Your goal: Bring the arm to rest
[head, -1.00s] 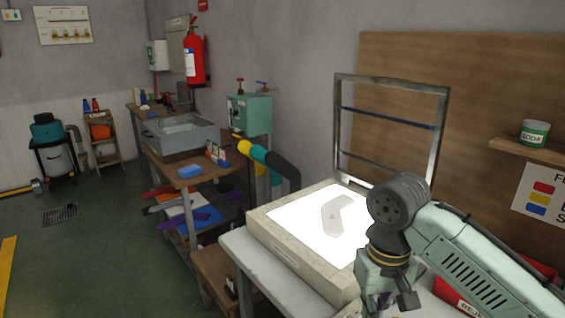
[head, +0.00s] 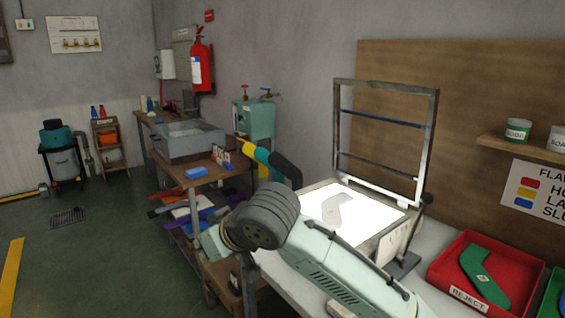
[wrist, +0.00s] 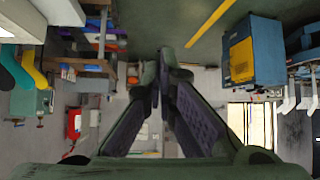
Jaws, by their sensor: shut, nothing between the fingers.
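My arm is folded in front of the bench in the head view, with a dark ribbed joint nearest the camera and a pale green link running to the lower right. My gripper (wrist: 165,60) shows in the wrist view, its dark fingers converging at the tips with nothing between them. It is hidden behind my arm in the head view. The wrist view looks out over the room, and no bench surface lies close to the fingertips.
A red REJECT tray (head: 440,268) at right holds a green sock shape (head: 487,278). Open floor (head: 95,260) lies left.

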